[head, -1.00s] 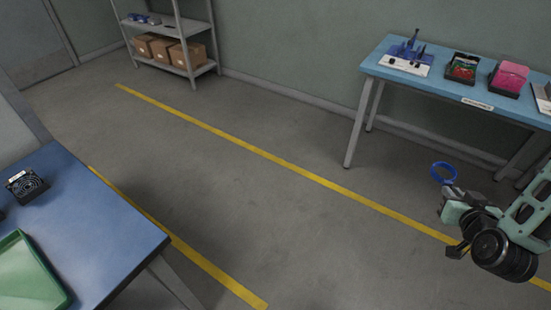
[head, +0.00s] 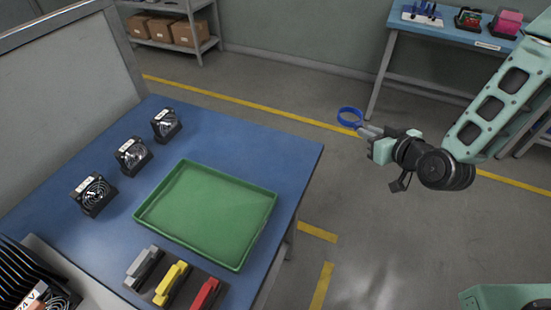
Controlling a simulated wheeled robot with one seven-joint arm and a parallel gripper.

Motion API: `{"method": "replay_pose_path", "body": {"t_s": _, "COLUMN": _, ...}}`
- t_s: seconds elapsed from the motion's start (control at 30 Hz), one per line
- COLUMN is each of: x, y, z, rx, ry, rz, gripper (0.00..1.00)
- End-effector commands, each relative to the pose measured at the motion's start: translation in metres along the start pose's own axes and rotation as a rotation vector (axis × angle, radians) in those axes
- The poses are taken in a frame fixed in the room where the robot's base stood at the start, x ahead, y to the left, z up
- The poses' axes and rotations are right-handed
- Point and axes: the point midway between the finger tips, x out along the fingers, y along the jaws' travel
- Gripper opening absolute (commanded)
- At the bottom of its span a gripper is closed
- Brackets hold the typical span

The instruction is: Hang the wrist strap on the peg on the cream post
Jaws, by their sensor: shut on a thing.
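The wrist strap is a blue ring (head: 350,117) at the tip of my gripper (head: 369,131), in the middle right of the head view. My gripper is shut on it and holds it in the air over the grey floor, right of the blue table. The ring sticks out beyond the fingertips to the left. I see no cream post and no peg in this view.
A blue table (head: 225,135) carries a green tray (head: 205,215), several black fans (head: 132,155) and grey, yellow and red items (head: 172,283). A light blue bench (head: 455,38) stands at the back right. A shelf with boxes (head: 190,33) is at the back. Floor between is clear.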

Motion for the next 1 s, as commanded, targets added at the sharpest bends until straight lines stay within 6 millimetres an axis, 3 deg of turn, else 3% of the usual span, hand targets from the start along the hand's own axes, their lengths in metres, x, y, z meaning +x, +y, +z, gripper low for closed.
{"method": "replay_pose_path", "body": {"t_s": 0.1, "x": 0.014, "y": -0.058, "z": -0.024, "rx": -0.112, "ry": 0.012, "rz": -0.245, "gripper": 0.00}}
{"method": "replay_pose_path", "body": {"t_s": 0.2, "x": 0.013, "y": -0.098, "z": -0.036, "rx": -0.185, "ry": 0.007, "rz": -0.429, "gripper": 0.00}}
{"method": "replay_pose_path", "body": {"t_s": 0.4, "x": 0.005, "y": -0.139, "z": -0.045, "rx": -0.266, "ry": 0.002, "rz": -0.638, "gripper": 0.00}}
{"method": "replay_pose_path", "body": {"t_s": 0.6, "x": 0.001, "y": -0.151, "z": -0.048, "rx": -0.291, "ry": -0.001, "rz": -0.705, "gripper": 0.00}}
{"method": "replay_pose_path", "body": {"t_s": 0.87, "x": 0.001, "y": -0.151, "z": -0.048, "rx": -0.291, "ry": -0.001, "rz": -0.707, "gripper": 0.00}}
{"method": "replay_pose_path", "body": {"t_s": 1.0, "x": 0.007, "y": -0.152, "z": -0.033, "rx": -0.287, "ry": -0.002, "rz": -0.708, "gripper": 0.00}}
